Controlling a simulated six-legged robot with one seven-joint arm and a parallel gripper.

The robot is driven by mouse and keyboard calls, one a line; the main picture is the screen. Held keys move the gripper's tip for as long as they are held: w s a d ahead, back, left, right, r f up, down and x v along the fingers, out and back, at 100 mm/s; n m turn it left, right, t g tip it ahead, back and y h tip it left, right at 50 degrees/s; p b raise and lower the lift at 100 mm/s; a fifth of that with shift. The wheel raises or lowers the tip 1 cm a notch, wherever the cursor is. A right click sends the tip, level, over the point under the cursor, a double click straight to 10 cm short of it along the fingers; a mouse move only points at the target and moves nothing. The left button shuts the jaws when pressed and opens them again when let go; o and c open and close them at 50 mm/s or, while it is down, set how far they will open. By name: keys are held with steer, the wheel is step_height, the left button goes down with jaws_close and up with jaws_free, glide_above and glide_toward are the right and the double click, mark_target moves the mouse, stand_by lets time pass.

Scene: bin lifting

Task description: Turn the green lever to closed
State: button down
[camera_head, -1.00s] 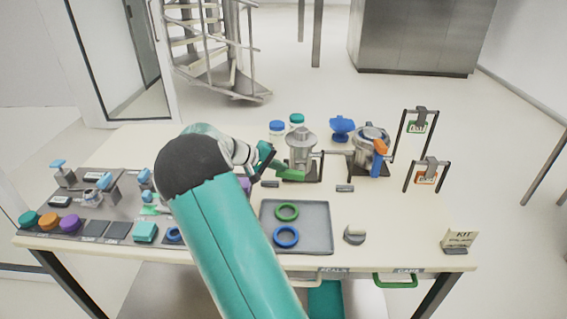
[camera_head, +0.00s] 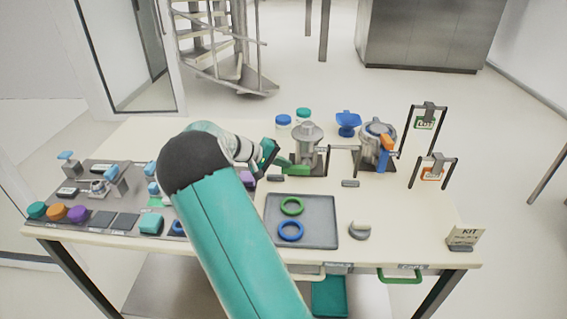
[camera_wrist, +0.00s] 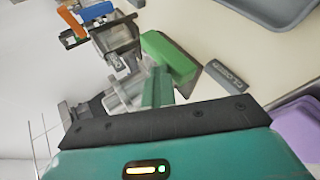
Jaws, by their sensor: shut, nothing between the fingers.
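The green lever (camera_head: 297,167) sticks out to the left from the base of a grey metal fitting (camera_head: 308,145) on the table. In the wrist view the green lever (camera_wrist: 170,57) lies just beyond my fingertips, and a small dark grey label block (camera_wrist: 223,77) lies beside it. My gripper (camera_head: 272,151) is shut and empty, close to the lever's free end. The wrist view shows my gripper (camera_wrist: 157,85) with its fingers together, pointing at the lever. I cannot tell whether the fingertips touch it.
A second fitting with an orange lever (camera_head: 386,146) stands to the right. A grey tray (camera_head: 318,232) with a green and a blue ring lies in front. Jars with blue and teal lids (camera_head: 303,114) stand behind. The table's right front area is mostly clear.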

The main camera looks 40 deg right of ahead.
step_height(320, 180, up, 4)
steer(key=shift+r, duration=0.1)
steer(key=v, duration=1)
steer(key=shift+w+a+f, duration=0.2)
steer(key=shift+w+f, duration=0.05)
steer(key=shift+f, duration=0.15)
steer(key=s+a+r+n+t+y, duration=0.2)
steer(key=s+a+t+y, duration=0.3)
steer(key=s+a, duration=0.7)
steer(key=s+a+r+n+t+y, duration=0.3)
steer(key=s+a+t+y, duration=0.2)
steer(key=s+a, duration=0.8)
steer(key=a, duration=0.7)
steer(key=shift+s+a+r+y, duration=0.3)
steer(key=shift+a+r+y, duration=0.05)
steer(key=shift+r+y, duration=0.05)
